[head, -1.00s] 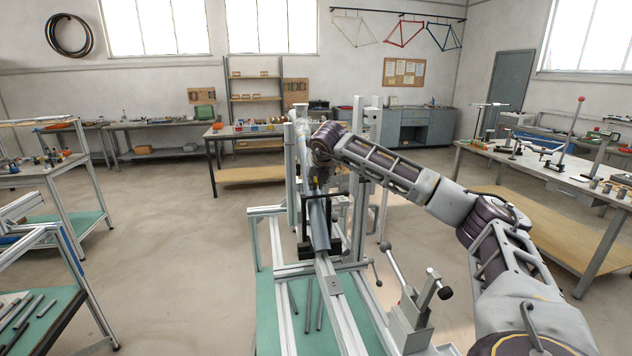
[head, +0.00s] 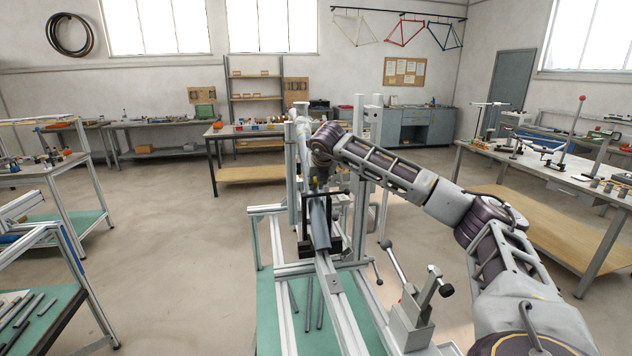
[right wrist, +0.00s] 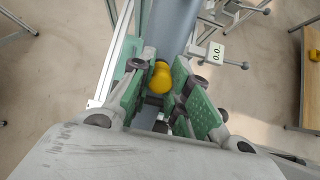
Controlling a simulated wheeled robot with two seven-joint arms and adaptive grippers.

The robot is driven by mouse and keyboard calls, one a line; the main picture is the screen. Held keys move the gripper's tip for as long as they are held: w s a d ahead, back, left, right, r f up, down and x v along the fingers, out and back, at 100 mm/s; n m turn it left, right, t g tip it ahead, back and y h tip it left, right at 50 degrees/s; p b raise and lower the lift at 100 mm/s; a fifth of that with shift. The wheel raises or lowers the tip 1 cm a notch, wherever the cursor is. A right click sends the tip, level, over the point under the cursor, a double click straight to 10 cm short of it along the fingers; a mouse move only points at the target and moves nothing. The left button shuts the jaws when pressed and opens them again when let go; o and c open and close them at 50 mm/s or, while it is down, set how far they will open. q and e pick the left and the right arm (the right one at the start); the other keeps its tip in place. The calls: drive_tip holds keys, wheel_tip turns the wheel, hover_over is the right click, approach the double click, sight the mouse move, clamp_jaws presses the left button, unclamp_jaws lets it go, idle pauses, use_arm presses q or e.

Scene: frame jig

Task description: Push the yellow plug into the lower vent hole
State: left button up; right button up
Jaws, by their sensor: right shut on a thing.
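The yellow plug (right wrist: 160,77) sits between the green pads of my right gripper (right wrist: 165,85) in the right wrist view, and the gripper is shut on it. A grey-blue tube (right wrist: 172,30) runs just beyond the plug. In the head view my right gripper (head: 317,184) is at the upper end of the grey-blue tube (head: 319,222) in the frame jig, with a small bit of yellow at its tip. I cannot tell whether the plug touches the tube. The lower vent hole is not visible. My left gripper is not in view.
The jig's aluminium rails (head: 285,268) and uprights stand close around the tube. A clamp lever (head: 392,258) stands to the right of the jig. A workbench (head: 560,165) with tools is at the right; the floor at left is open.

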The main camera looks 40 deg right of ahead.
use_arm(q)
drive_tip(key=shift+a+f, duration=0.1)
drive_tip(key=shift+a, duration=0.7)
use_arm(e)
drive_tip(key=shift+w+f, duration=0.2)
drive_tip(key=shift+f, duration=0.05)
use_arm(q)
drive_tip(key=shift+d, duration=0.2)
use_arm(e)
drive_tip(key=shift+d, duration=0.1)
drive_tip(key=o, duration=0.8)
drive_tip(key=shift+w+f, duration=0.1)
drive_tip(key=shift+f, duration=0.05)
drive_tip(key=shift+v, duration=0.9)
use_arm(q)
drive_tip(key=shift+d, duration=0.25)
use_arm(e)
drive_tip(key=v, duration=1)
drive_tip(key=shift+r, duration=0.25)
